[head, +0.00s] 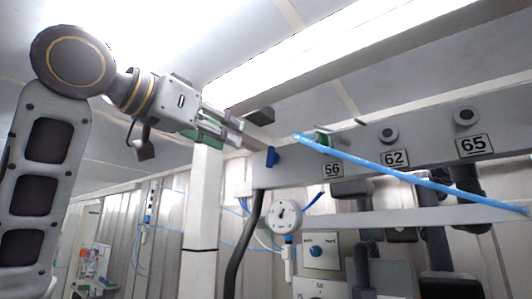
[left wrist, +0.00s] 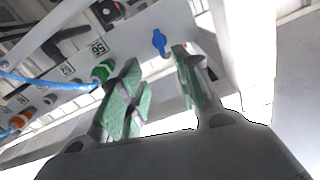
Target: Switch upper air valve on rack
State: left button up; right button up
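A small blue valve handle (head: 272,157) sits at the left end of the grey rack beam (head: 300,170), left of the label 56. It also shows in the left wrist view (left wrist: 159,42), beyond and between the fingertips. My left gripper (head: 236,134) is raised at the upper left of the beam, pointing right towards the handle, and appears apart from it. In the left wrist view its green-padded fingers (left wrist: 155,75) are spread, with nothing between them. My right gripper is not in view.
A blue hose (head: 410,177) runs right from a green connector (head: 322,140) near label 56, close to the handle. A round gauge (head: 284,215) hangs below the beam. A white post (head: 203,200) stands left of it. Dark pipes (head: 360,265) fill the lower right.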

aim_at(269, 154)
pick_arm(q)
jog(key=p+x, duration=0.4)
jog(key=x, duration=0.8)
jog(key=shift+w, duration=0.1)
jog(key=shift+x, duration=0.8)
jog(key=c, duration=0.7)
grip_shut()
